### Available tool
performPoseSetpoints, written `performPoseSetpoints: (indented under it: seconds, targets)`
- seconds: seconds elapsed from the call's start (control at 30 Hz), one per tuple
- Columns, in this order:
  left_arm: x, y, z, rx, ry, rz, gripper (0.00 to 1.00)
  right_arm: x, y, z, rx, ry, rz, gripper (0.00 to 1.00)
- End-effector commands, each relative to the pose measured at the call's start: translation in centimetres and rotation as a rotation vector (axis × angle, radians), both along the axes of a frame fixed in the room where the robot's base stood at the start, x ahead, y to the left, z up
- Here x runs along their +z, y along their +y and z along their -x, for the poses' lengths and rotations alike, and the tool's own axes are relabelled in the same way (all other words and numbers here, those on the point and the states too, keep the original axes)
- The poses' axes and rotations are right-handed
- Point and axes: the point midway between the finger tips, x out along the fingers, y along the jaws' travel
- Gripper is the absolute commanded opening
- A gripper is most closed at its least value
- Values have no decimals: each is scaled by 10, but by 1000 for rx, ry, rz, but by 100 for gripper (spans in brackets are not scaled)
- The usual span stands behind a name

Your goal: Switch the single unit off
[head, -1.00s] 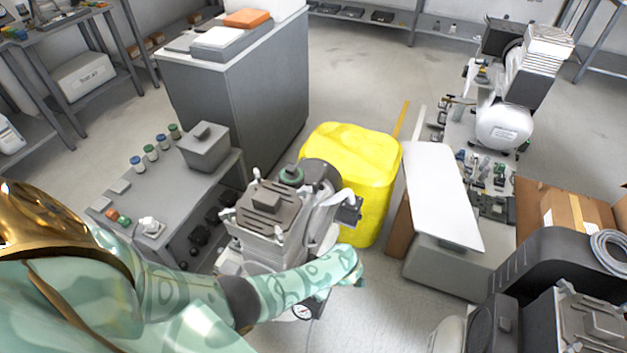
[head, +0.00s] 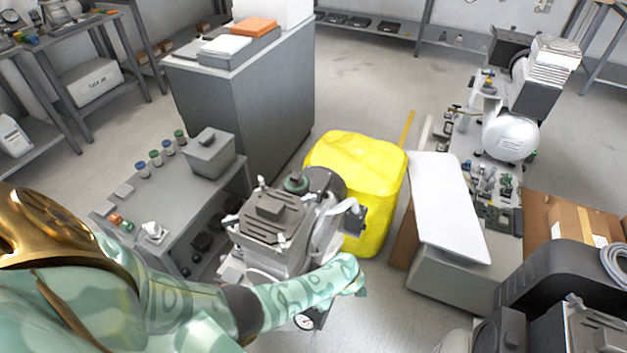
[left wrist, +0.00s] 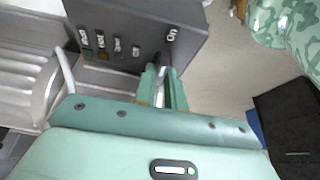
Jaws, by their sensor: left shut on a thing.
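The single unit, a grey compressor (head: 272,218), stands in the middle of the head view, beside the low grey bench. In the left wrist view its dark grey switch box (left wrist: 122,30) has a row of small labelled switches and a lever (left wrist: 163,62) below an ON label. My left gripper (left wrist: 161,84) is shut on this lever. In the head view my left arm reaches across the front of the compressor, and its fingertips cannot be made out there. My right gripper is not in view.
A yellow container (head: 372,165) stands right behind the compressor. A grey bench (head: 150,200) with jars is at left, and a tall grey cabinet (head: 240,100) behind it.

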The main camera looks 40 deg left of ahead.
Motion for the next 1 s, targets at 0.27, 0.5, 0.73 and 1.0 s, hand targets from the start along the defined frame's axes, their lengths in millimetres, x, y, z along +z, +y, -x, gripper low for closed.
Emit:
performPoseSetpoints:
  seconds: [0.27,0.5,0.73,1.0]
  targets:
    - [-2,-1,-1,185,2,4,0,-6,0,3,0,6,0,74]
    - [-2,-1,-2,411,4,4,0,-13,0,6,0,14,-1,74]
    - [-2,0,-3,630,3,4,0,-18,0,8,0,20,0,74]
    - [-1,1,-4,866,2,3,0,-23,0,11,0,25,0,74]
